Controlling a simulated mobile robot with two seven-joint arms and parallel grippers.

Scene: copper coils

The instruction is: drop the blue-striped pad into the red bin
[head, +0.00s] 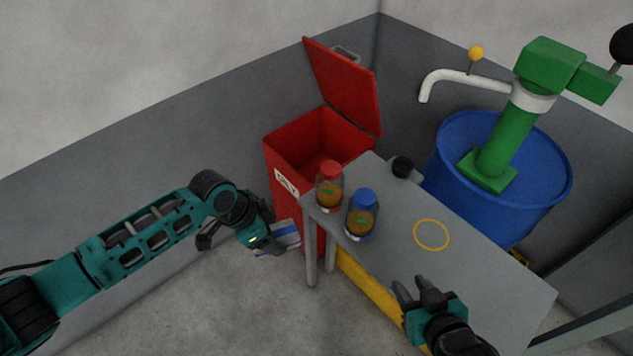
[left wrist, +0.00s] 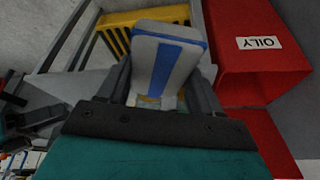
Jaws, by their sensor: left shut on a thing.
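The white pad with a blue stripe (left wrist: 168,60) is held between the fingers of my left gripper (left wrist: 165,92). In the head view the pad (head: 284,238) shows partly behind my left gripper (head: 262,232), low beside the front of the red bin (head: 283,172). The bin's lid (head: 343,85) stands open and the inside shows. In the left wrist view the bin (left wrist: 258,40), labelled OILY, is to the right of the pad, apart from it. My right gripper (head: 415,290) is over the near edge of the table, its fingers apart and empty.
A grey table (head: 480,275) stands right of the bin. A blue drum (head: 540,200) with a green pump (head: 510,130) stands behind.

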